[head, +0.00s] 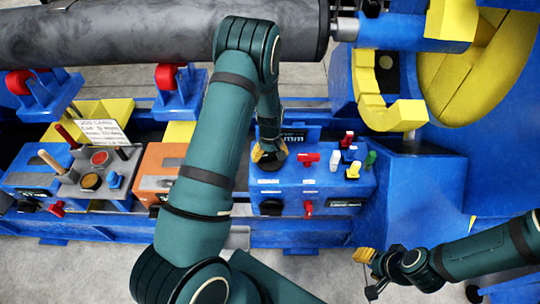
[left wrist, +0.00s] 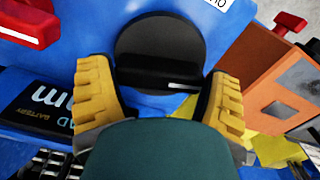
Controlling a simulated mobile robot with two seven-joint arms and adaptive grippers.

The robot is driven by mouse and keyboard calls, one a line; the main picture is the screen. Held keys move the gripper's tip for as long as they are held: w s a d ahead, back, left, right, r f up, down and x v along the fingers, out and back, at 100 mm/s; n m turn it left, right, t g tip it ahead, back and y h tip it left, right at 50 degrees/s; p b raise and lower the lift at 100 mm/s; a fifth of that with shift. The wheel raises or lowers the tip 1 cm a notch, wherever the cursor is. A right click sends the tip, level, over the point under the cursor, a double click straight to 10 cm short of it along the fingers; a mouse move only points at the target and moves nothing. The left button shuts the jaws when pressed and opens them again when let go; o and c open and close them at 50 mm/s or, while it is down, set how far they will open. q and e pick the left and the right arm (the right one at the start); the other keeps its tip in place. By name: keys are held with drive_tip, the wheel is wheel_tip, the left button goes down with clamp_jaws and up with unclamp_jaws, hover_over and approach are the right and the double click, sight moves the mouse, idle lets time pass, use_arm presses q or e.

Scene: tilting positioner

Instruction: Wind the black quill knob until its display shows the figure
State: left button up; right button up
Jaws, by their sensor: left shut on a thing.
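The black quill knob (left wrist: 160,55) is a round dial with a raised grip bar and a white mark, on a blue face in the left wrist view. My left gripper (left wrist: 160,100) has its yellow-padded fingers on either side of the bar and is shut on it. In the head view my left gripper (head: 268,158) reaches down to the blue control box (head: 300,183), hiding the knob. A dark panel marked "mm" and "BATTERY" (left wrist: 45,108) lies beside the knob; I cannot read a figure on it. My right gripper (head: 370,273) is open and empty at lower right.
Red, white, yellow and green switches (head: 352,155) crowd the box's right side. An orange box (head: 160,165) stands to its left, and a grey panel with buttons (head: 95,178) farther left. A large dark cylinder (head: 150,35) lies behind. Floor shows in front.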

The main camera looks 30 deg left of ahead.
sight(270, 155)
use_arm(q)
drive_tip(key=m+b, duration=0.1)
drive_tip(key=m, duration=0.3)
drive_tip(key=shift+m, duration=0.3)
drive_tip(key=shift+m+b, duration=0.45)
drive_tip(key=shift+m, duration=1.55)
drive_tip(key=o, duration=1)
drive_tip(key=shift+c, duration=0.2)
wheel_tip(270, 155, up, 12)
